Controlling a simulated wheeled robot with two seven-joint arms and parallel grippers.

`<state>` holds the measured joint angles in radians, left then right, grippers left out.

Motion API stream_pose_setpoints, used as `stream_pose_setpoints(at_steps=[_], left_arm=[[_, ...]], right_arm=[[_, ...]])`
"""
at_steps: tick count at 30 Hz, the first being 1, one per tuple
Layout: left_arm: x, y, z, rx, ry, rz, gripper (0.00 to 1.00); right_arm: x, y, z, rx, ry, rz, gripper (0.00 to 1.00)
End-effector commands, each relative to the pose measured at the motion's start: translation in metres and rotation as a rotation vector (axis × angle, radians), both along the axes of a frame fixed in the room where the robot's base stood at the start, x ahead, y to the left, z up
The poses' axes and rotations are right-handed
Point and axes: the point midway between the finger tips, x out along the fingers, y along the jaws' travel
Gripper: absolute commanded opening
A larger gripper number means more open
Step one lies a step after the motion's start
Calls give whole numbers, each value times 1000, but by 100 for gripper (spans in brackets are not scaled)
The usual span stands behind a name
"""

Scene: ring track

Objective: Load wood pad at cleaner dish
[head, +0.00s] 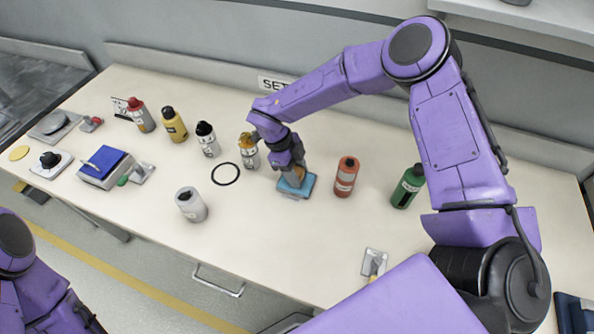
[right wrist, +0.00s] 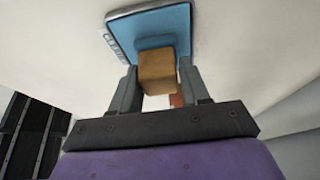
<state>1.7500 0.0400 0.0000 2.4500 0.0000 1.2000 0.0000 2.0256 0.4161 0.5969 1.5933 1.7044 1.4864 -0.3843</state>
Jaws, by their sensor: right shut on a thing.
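My right gripper (head: 296,174) is over the blue cleaner dish (head: 306,188) near the middle of the bench. It is shut on the wood pad (right wrist: 157,75), a tan block between the two fingers in the right wrist view. The dish (right wrist: 176,22) shows beyond the pad, flat and light blue with a grey rim that carries lettering. A darker blue patch lies at the pad's far end, against the dish; I cannot tell whether the pad presses on it. My left arm shows at the lower left of the head view, with its gripper out of view.
A red bottle (head: 345,177) and a green bottle (head: 407,187) stand right of the dish. An orange-capped bottle (head: 249,152), a black ring (head: 226,174) and a grey container (head: 191,206) are to its left. More bottles and a blue-topped box (head: 105,164) stand farther left. The front middle is clear.

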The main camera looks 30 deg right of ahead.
Motion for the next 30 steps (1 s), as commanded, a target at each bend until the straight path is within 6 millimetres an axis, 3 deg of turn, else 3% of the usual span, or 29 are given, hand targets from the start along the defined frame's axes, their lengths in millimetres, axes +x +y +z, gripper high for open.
stream_pose_setpoints(at_steps=[5, 24, 30], left_arm=[[0, 0, 2, 0, 0, 0, 43], [0, 0, 56, 0, 0, 0, 43], [0, 0, 63, 0, 0, 0, 43]], right_arm=[[-1, 0, 1, 1, 3, 1, 21], [0, 0, 63, 1, 1, 0, 21], [0, 0, 71, 0, 1, 1, 21]])
